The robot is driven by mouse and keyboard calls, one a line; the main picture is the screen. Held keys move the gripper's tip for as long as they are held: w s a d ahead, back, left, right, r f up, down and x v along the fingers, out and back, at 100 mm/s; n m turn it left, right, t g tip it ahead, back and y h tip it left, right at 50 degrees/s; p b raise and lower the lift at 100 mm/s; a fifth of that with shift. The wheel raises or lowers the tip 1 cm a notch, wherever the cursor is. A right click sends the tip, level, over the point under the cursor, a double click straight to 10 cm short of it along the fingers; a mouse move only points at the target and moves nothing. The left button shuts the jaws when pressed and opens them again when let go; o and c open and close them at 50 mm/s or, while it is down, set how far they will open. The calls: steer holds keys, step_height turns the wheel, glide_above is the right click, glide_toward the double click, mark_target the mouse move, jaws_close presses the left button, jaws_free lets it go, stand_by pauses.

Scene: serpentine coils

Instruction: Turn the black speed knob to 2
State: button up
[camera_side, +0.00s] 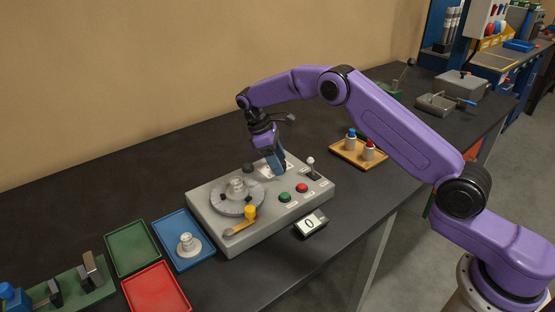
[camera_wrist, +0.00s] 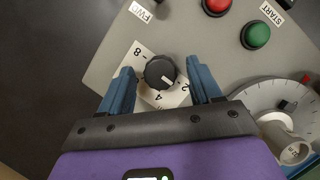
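The black speed knob (camera_wrist: 160,72) sits on a white dial plate (camera_wrist: 150,97) with printed numbers, on the grey control box (camera_side: 207,215). Its white pointer line is toward the lower right in the wrist view, between the 4 and the 2, seemingly nearer the 2. My gripper (camera_wrist: 162,84) is open, with one blue finger on each side of the knob and a gap visible on both sides. In the side view my gripper (camera_side: 275,163) is over the back of the box and hides the knob; part of the dial plate shows beside it.
The box also bears a turntable (camera_side: 232,206), a green button (camera_side: 285,197), a red button (camera_side: 302,187), a lever (camera_side: 311,164) and a yellow-topped part (camera_side: 250,212). Coloured trays (camera_side: 133,248) lie left; a bottle tray (camera_side: 345,156) stands right.

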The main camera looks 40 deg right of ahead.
steer(key=shift+r, duration=0.1)
steer(key=v, duration=0.7)
steer(key=shift+w+r, duration=0.1)
steer(key=shift+r, duration=0.05)
stand_by(0.3)
steer(key=s+a+r+n+t+y, duration=0.1)
steer(key=s+a+r, duration=0.3)
steer(key=s, duration=0.6)
steer(key=s+a+r+n+t, duration=0.15)
steer(key=s+a+r, duration=0.25)
steer(key=s, duration=0.6)
steer(key=s+d+f+y, duration=0.1)
steer(key=s+d, duration=0.4)
steer(key=s, duration=0.7)
steer(key=s+d+f+y, duration=0.1)
steer(key=s+d, duration=0.4)
steer(key=s, duration=0.7)
steer(key=shift+s+d+f+n+t+y, duration=0.35)
steer(key=shift+f+n, duration=0.1)
steer(key=shift+f, duration=0.1)
